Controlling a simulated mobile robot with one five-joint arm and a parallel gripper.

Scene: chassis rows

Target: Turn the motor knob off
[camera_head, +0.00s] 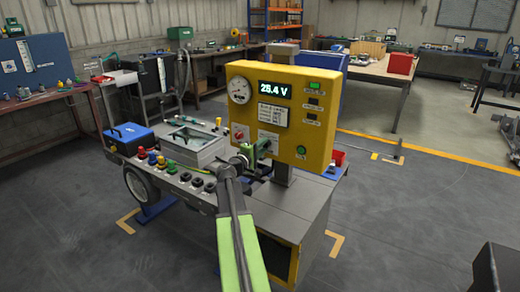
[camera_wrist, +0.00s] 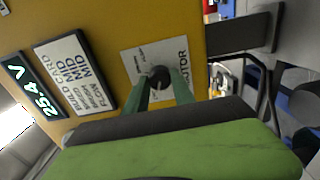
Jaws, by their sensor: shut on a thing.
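The motor knob (camera_wrist: 160,76) is a dark round knob on a white label plate marked "MOTOR" (camera_wrist: 183,50) on the yellow panel (camera_head: 310,85). My gripper (camera_wrist: 160,88) is shut on the knob, with one green finger on either side of it in the wrist view. In the head view my gripper (camera_head: 254,150) reaches the lower left of the panel, and the knob is mostly hidden behind it. The label's position marks are partly covered by the fingers, so I cannot tell the knob's setting.
The panel carries a display (camera_head: 275,89) reading 25.4 V, a round gauge (camera_head: 240,90), a red button (camera_head: 239,134) and a green button (camera_head: 301,150). Open floor (camera_head: 420,220) lies to the right.

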